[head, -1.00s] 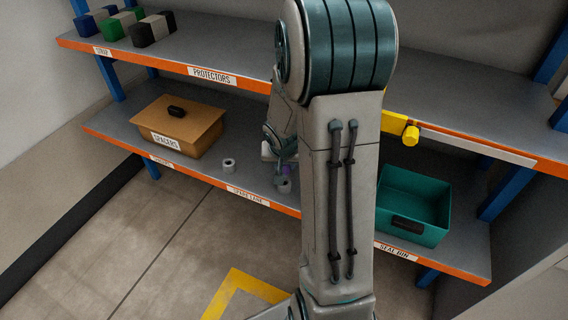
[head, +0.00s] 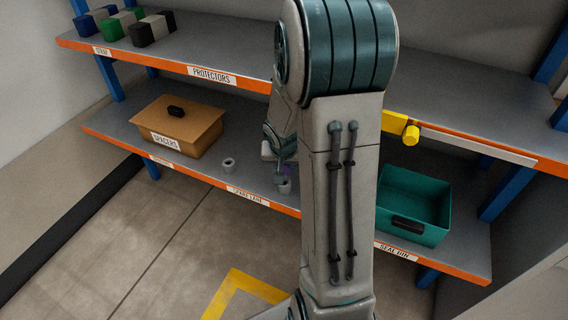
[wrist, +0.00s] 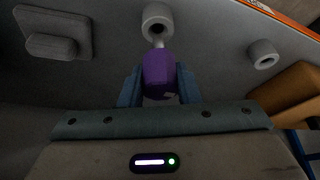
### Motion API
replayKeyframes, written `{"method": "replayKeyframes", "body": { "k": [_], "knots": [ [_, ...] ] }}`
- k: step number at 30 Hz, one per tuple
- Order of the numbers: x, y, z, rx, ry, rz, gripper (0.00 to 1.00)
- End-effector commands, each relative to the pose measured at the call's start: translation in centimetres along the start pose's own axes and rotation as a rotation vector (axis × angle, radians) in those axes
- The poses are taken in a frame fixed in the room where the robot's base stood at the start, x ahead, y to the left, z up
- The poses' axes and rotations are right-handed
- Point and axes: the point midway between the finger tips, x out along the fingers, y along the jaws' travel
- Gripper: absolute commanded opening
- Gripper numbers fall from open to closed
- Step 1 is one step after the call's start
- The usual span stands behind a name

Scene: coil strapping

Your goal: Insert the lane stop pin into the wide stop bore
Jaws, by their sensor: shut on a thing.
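My gripper (wrist: 160,88) is shut on the lane stop pin (wrist: 159,72), which has a purple grip and a thin pale shank. The shank points at a grey ring-shaped bore (wrist: 157,18) at the top of the wrist view, and its tip overlaps the ring's opening. I cannot tell whether the tip is inside. In the head view this bore (head: 285,187) stands near the shelf's front edge, just below my gripper, with a bit of purple above it. A second, similar grey bore (wrist: 263,54) stands apart; it also shows in the head view (head: 228,165).
A brown spacers box (head: 180,128) stands left on the lower shelf. A teal seal bin (head: 413,205) stands right. A yellow knob (head: 411,135) sits on the upper shelf edge, above the bin. My arm hides the middle of the shelf.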

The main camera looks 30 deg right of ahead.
Motion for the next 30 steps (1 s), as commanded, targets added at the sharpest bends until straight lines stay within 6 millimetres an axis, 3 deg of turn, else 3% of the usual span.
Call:
{"method": "replayKeyframes", "body": {
  "k": [30],
  "knots": [
    [1.8, 0.0, 0.7, 0.000, 0.001, 0.000, 0.00]
  ]
}}
